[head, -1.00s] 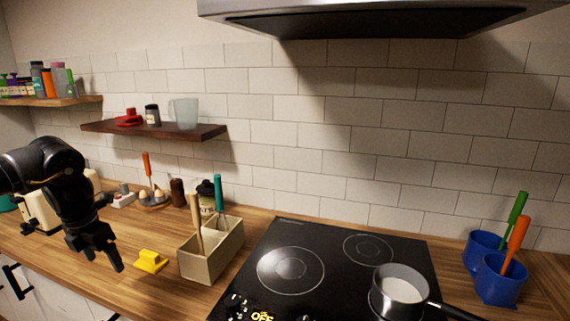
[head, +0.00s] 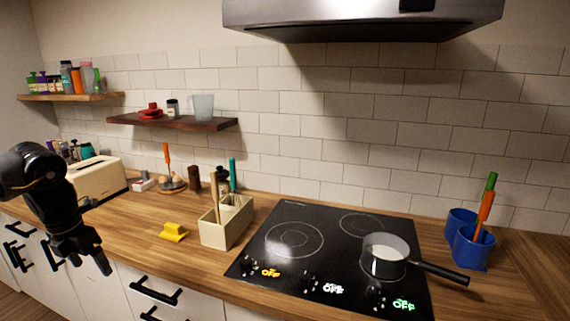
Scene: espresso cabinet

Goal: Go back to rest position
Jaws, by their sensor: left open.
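My left gripper (head: 92,262) hangs at the left, in front of the counter's front edge and drawers, fingers pointing down. It is open with nothing between its fingers. My left arm (head: 45,185) comes in from the left edge and partly covers the counter and cabinet fronts. My right gripper is not in view.
A wooden counter (head: 130,215) holds a cream toaster (head: 97,178), a yellow object (head: 173,232), a utensil box (head: 226,224), a black cooktop (head: 310,262) with a saucepan (head: 385,262), and blue cups (head: 472,250). A range hood (head: 360,20) hangs above.

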